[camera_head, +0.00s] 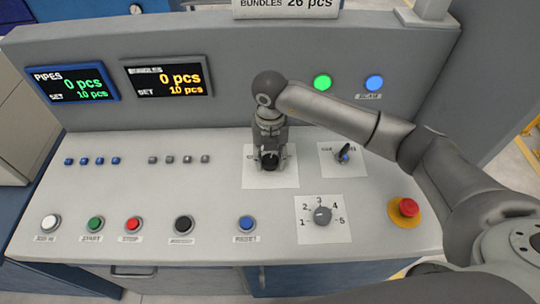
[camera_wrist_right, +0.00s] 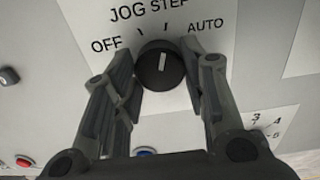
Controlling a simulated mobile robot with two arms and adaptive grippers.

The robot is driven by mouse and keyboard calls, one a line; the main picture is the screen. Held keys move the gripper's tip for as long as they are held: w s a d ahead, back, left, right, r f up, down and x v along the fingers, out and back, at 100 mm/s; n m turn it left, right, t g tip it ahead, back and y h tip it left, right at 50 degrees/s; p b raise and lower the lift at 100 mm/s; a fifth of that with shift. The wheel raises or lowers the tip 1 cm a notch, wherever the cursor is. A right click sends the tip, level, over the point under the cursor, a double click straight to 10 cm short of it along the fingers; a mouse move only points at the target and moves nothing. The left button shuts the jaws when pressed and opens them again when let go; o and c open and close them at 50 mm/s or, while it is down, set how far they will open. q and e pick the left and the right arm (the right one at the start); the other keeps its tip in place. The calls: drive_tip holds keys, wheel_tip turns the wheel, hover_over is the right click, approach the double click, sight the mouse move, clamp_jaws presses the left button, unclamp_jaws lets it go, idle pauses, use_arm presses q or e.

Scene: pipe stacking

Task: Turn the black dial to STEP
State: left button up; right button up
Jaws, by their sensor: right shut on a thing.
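The black dial (camera_wrist_right: 153,76) sits on a white plate (camera_wrist_right: 215,12) marked OFF, JOG, STEP and AUTO in the right wrist view. Its white pointer line points up and slightly right, toward the tick under STEP. My right gripper (camera_wrist_right: 160,57) has one finger on each side of the dial and is shut on it. In the head view my right gripper (camera_head: 270,148) comes down over the dial (camera_head: 269,160) and hides part of it and most of its lettering. My left gripper is not in view.
A second selector switch (camera_head: 343,154) and a numbered grey knob (camera_head: 322,215) are to the right of the dial. A red emergency button (camera_head: 408,207) is farther right. Push buttons line the front, including a blue one (camera_head: 246,223). Two displays (camera_head: 168,78) stand behind, left.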

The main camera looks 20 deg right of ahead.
sight(270, 159)
drive_tip(key=shift+r, duration=0.1)
drive_tip(key=o, duration=1)
wheel_tip(270, 159, up, 12)
idle(0.5)
